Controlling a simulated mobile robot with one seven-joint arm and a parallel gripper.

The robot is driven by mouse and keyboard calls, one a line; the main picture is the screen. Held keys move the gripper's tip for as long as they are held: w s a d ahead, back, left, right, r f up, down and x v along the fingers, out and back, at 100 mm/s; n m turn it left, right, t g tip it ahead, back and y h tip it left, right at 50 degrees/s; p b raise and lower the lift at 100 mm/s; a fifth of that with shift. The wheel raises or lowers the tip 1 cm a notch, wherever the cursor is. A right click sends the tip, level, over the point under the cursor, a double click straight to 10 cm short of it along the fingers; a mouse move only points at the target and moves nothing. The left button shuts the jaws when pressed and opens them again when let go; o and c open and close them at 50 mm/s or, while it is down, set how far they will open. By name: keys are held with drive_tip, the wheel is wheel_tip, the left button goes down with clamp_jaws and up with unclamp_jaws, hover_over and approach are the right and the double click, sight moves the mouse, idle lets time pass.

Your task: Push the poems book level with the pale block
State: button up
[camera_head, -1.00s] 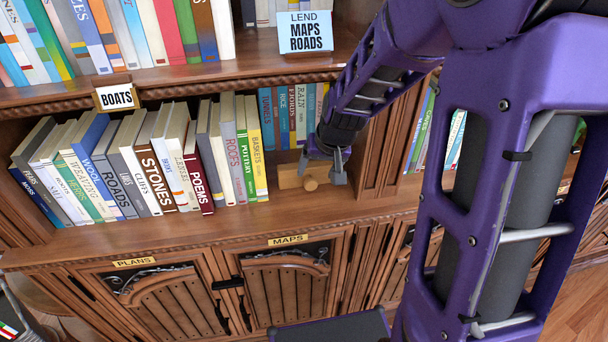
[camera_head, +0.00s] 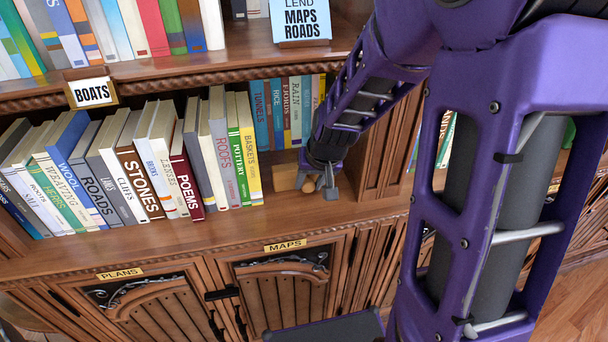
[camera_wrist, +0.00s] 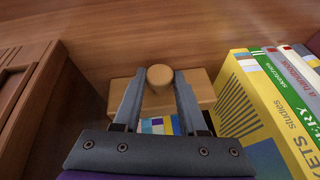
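The poems book (camera_head: 187,183) is dark red and stands upright in the lower shelf row in the head view. Its spine stands out a little further than the grey book to its right. The pale wooden block (camera_head: 284,177) sits on the shelf right of the yellow baskets book. Its round knob (camera_head: 308,185) faces out; the block (camera_wrist: 204,92) and knob (camera_wrist: 160,76) also show in the wrist view. My gripper (camera_head: 322,186) is at the block, partly covering it. In the wrist view my gripper's fingers (camera_wrist: 160,84) are apart, one on each side of the knob; contact is unclear.
The yellow baskets book (camera_wrist: 245,105) stands close right of the block in the wrist view. A wooden upright (camera_head: 382,150) is close right of my gripper in the head view. Bare shelf front (camera_head: 255,218) runs before the books. More books (camera_head: 290,110) stand behind.

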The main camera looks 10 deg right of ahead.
clamp_jaws()
